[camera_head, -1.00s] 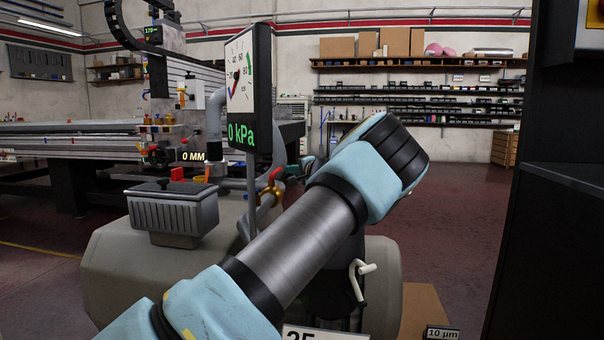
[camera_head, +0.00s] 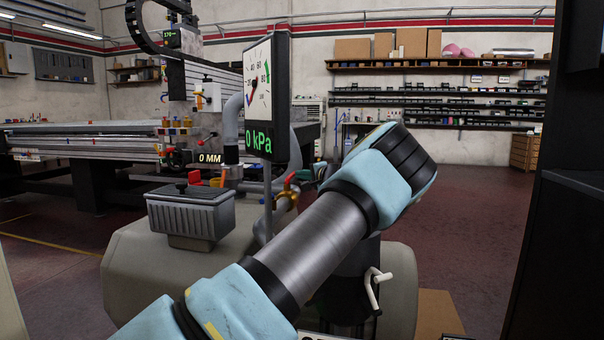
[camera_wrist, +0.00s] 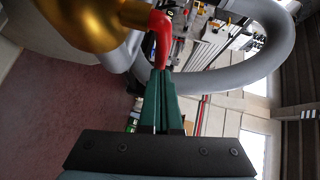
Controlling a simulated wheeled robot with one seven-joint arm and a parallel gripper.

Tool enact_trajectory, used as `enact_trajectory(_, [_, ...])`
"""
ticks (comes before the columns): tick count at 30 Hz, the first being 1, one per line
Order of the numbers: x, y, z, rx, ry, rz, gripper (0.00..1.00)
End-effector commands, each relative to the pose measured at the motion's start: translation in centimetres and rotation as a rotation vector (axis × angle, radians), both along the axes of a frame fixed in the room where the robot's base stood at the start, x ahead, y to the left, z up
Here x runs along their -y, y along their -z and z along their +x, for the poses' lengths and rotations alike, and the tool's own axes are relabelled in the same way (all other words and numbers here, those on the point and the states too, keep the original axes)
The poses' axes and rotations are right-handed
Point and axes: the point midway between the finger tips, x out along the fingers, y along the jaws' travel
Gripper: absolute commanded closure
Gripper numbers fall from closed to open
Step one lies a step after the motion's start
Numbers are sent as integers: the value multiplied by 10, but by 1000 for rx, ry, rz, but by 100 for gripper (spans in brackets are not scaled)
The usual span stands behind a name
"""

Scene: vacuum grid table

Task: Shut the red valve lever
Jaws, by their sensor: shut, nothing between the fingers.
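The red valve lever (camera_head: 289,181) sits on a brass valve (camera_head: 284,198) on the pipe behind the gauge post. In the wrist view the red lever (camera_wrist: 160,36) curves down from the large brass valve body (camera_wrist: 95,18). My gripper (camera_wrist: 161,74) has green fingers, shut with nothing between them. Their tips meet the lower end of the lever in the wrist picture; I cannot tell whether they touch it. In the head view my gripper (camera_head: 304,175) is small, just right of the lever and partly hidden by my arm.
The gauge (camera_head: 258,85) reads 0 kPa and stands left of my arm. A grey ribbed box (camera_head: 190,212) sits on the beige tank (camera_head: 130,262). A white-handled lever (camera_head: 376,280) is right of my forearm. A grey hose (camera_wrist: 285,50) loops beside the fingers. Open floor lies to the right.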

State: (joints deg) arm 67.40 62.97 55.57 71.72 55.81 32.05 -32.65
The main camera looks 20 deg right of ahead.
Motion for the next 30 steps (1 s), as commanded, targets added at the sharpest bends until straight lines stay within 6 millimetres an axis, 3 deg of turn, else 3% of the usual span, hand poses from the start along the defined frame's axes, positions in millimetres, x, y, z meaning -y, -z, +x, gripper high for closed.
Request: enact_trajectory(30, [-17, -1, 19, -1, -336, 1, 100])
